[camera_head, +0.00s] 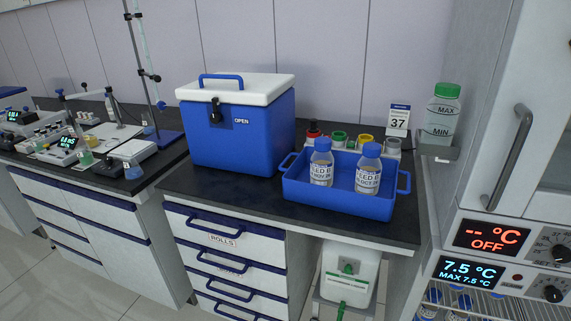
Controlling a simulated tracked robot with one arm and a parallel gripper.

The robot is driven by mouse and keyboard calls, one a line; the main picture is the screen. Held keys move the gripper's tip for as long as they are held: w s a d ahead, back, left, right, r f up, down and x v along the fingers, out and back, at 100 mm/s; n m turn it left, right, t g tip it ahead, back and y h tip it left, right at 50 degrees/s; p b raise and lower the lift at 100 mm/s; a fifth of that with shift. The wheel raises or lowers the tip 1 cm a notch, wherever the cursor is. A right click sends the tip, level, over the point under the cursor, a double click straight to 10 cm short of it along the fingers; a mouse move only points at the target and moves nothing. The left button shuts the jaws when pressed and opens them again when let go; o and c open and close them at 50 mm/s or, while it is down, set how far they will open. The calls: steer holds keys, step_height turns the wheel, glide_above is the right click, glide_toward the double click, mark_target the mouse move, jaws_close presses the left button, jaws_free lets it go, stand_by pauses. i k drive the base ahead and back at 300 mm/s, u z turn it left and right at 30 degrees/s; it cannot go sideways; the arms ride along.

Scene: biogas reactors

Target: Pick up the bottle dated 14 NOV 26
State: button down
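Two clear bottles with blue caps and white labels stand upright in a blue tray with side handles (291,191) on the dark counter. The right bottle (368,170) has a date that seems to include OCT. The two bottles stand apart with a small gap. My gripper does not show in this view, so its state and any load are hidden.
A blue cooler box with white lid (240,125) stands left of the tray. Several coloured-cap containers (338,139) and a sign reading 37 (398,120) are behind it. A green-capped bottle (442,115) sits on a bracket at right, beside a cabinet with a handle (508,158).

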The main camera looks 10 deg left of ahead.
mark_target(322, 161)
steer(key=z, duration=0.3)
steer(key=i, duration=1.45)
steer(key=u, duration=0.5)
